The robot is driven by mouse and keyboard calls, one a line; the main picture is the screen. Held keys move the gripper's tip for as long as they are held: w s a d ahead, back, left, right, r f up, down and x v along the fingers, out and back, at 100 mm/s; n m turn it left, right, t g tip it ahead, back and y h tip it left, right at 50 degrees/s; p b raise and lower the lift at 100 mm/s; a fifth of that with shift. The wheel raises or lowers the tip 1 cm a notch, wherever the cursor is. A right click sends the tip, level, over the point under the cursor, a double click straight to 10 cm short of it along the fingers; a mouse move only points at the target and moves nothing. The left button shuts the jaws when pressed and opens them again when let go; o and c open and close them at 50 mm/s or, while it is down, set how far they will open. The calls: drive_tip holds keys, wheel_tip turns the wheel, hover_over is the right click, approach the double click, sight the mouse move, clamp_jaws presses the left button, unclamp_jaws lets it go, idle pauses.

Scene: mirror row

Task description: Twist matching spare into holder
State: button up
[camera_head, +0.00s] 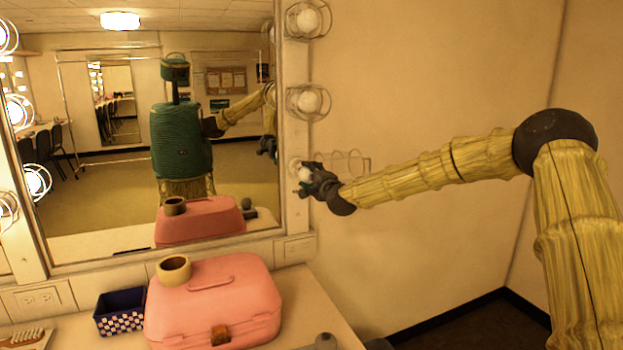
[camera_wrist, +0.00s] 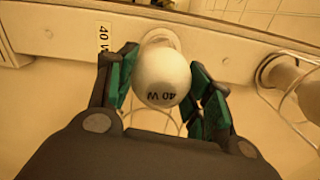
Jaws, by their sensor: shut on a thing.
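My gripper (camera_head: 309,179) is at the lower right side of the mirror frame, at the height of the lowest holder. In the wrist view my gripper (camera_wrist: 163,90) is shut on a white round bulb (camera_wrist: 163,72) marked "40 W". The bulb's base points at the round holder (camera_wrist: 160,38) on the frame and overlaps it in the picture; I cannot tell how far it is seated. A label (camera_wrist: 104,38) beside the holder also reads "40 W". In the head view the bulb (camera_head: 305,174) shows partly between the dark fingers.
An open wire cage (camera_head: 345,163) stands out near my gripper. A pink case (camera_head: 215,305) with a tape roll (camera_head: 174,270) and a blue checked box (camera_head: 120,312) are on the counter.

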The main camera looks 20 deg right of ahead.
drive_tip(key=shift+f+m+b, duration=0.1)
drive_tip(key=shift+m+b, duration=1.4)
drive_tip(key=shift+b, duration=0.15)
drive_tip(key=o, duration=0.9)
drive_tip(key=shift+o, duration=0.2)
